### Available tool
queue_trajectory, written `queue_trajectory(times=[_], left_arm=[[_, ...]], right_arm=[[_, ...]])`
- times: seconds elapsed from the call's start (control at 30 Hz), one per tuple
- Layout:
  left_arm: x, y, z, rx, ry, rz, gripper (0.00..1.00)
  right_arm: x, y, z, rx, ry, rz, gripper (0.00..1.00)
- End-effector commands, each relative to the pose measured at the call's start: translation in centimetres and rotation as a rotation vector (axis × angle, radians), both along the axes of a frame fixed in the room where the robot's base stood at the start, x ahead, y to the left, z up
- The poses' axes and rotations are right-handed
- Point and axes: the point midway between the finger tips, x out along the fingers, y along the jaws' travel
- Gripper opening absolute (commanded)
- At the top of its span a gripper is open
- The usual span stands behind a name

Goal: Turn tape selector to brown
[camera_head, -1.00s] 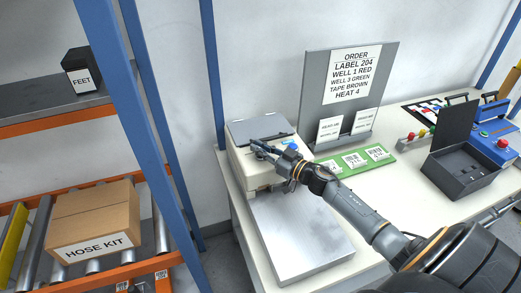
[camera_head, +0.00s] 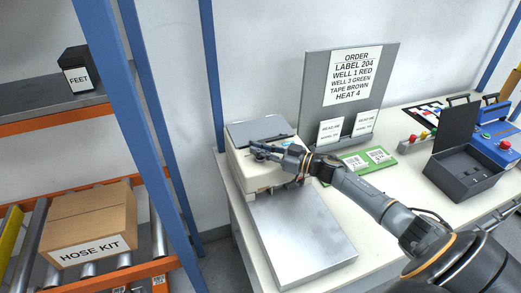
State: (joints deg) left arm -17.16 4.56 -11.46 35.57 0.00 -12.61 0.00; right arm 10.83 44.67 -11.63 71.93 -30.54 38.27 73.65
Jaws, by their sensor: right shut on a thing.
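The beige machine (camera_head: 236,166) with a grey lid stands at the left end of the white table, with a flat metal plate (camera_head: 300,235) in front of it. My right gripper (camera_head: 256,150) is over the machine's top, its arm coming from the lower right. Its fingers are closed on what appears to be the tape selector, which the fingers hide, so its setting cannot be read. The order board (camera_head: 352,75) behind reads "TAPE BROWN". My left gripper is not in view.
A green strip with label cards (camera_head: 378,155) lies right of the machine, partly behind my arm. A dark open box (camera_head: 462,178) and a blue device (camera_head: 496,150) stand further right. A blue rack post (camera_head: 150,130) and a carton (camera_head: 92,222) are at left.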

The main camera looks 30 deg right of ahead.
Motion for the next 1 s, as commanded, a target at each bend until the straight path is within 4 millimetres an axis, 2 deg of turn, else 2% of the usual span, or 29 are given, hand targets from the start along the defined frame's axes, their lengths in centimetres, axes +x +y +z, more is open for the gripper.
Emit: queue_trajectory(times=[0.03,0.13,0.53,0.67,1.0], left_arm=[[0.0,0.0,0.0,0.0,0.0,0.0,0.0],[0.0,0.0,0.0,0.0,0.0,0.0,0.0],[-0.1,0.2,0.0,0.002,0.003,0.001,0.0],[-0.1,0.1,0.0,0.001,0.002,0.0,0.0],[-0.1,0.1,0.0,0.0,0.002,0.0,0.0]], right_arm=[[0.0,0.0,-0.1,-0.001,0.001,0.0,0.16],[0.0,0.0,-0.1,-0.001,0.001,0.0,0.35],[-0.6,-0.4,-0.2,0.0,0.002,-0.002,0.35],[-2.2,-1.4,-0.2,-0.002,0.005,-0.002,0.35],[-7.8,-4.9,-0.2,-0.002,0.006,-0.001,0.35]])
